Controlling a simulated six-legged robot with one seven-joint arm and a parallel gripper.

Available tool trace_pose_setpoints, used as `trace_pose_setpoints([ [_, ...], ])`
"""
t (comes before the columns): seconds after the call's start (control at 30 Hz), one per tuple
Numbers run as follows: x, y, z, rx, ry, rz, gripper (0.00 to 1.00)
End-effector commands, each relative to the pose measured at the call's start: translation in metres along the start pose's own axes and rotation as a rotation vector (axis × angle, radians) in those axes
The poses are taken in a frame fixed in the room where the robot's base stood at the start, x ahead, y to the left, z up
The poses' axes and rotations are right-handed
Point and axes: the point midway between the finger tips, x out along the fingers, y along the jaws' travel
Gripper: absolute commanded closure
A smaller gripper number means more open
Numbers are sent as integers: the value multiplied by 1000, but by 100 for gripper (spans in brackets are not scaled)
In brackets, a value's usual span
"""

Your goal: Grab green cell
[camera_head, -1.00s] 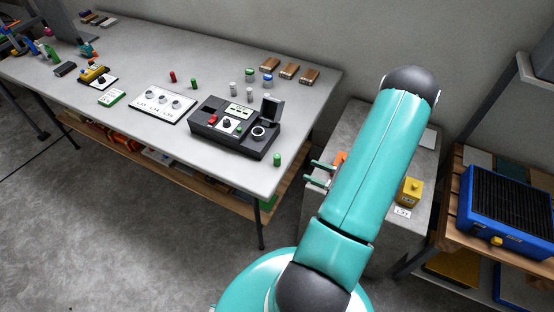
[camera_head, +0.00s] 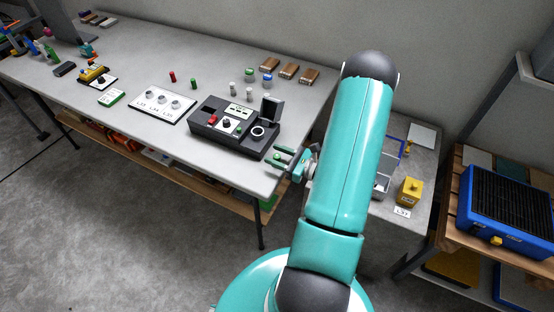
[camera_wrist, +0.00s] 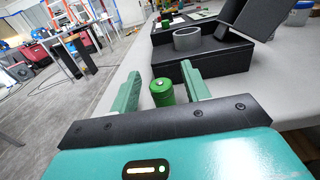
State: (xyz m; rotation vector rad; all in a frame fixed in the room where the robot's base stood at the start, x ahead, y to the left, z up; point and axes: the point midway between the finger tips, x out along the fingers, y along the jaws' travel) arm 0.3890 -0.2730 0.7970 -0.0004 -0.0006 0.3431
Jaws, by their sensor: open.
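A green cell (camera_wrist: 162,92) stands upright near the right end of the grey table, in front of the black device. In the wrist view it is between the two green fingers of my gripper (camera_wrist: 160,72), with a visible gap on each side. In the head view my gripper (camera_head: 280,156) is at the table's right edge, and the cell (camera_head: 277,157) shows small between its fingers. My gripper is open and not closed on the cell. Another green cell (camera_head: 194,83) stands farther back on the table, beside a red cell (camera_head: 172,77).
The black device (camera_head: 234,127) with a raised lid and round socket stands close behind the cell. A white labelled plate (camera_head: 150,109) lies to its left. A lower grey stand with a yellow block (camera_head: 410,191) is at right. The table's front edge (camera_head: 190,155) is clear.

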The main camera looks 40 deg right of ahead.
Motion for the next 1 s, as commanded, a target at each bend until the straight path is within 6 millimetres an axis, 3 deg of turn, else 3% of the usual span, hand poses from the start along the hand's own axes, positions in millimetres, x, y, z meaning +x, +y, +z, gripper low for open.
trace_pose_setpoints([
  [0.23, 2, 0, 0, 0, 1, -1, 55],
  [0.47, 2, 0, 0, 0, 1, -1, 100],
  [0.77, 2, 0, 1, 0, 0, 0, 100],
  [1.0, 2, -3, 14, -1, 0, 3, 100],
])
